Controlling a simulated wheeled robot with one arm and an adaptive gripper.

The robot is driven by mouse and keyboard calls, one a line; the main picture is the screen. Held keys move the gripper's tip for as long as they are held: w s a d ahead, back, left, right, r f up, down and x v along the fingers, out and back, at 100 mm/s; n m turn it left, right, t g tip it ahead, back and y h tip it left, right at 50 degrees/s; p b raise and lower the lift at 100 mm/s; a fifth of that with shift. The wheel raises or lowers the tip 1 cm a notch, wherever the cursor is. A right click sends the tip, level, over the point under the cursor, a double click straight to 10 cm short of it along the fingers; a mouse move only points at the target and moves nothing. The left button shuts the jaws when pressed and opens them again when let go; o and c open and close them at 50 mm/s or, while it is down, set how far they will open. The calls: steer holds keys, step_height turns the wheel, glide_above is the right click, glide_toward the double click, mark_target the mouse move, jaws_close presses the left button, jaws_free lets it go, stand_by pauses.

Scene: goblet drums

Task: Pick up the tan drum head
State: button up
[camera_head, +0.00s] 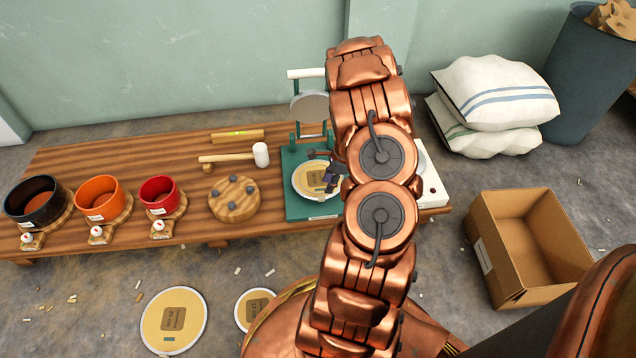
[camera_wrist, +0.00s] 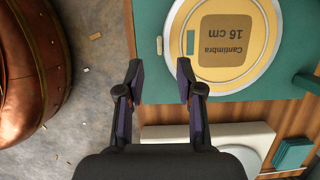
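The tan drum head (camera_head: 308,183) is a flat round disc with a pale rim and a brown label. It lies on the green base (camera_head: 294,208) of a press-like stand on the bench. It fills the upper right of the wrist view (camera_wrist: 225,42), where its label reads "Cantimbra 16 cm". My gripper (camera_wrist: 158,82) is open with nothing between its fingers. In the head view, my arm hides part of the stand; I cannot tell whether the fingers touch the disc.
The bench holds a mallet (camera_head: 232,156), a round wooden block (camera_head: 234,199), and black, orange and red drum shells (camera_head: 159,194). An open cardboard box (camera_head: 530,245) stands at right.

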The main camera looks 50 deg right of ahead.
steer(key=b+x, duration=0.3)
steer(key=x, duration=0.3)
steer(key=shift+w+a+f, duration=0.1)
steer(key=shift+f, duration=0.1)
steer(key=shift+c, duration=0.4)
jaws_close()
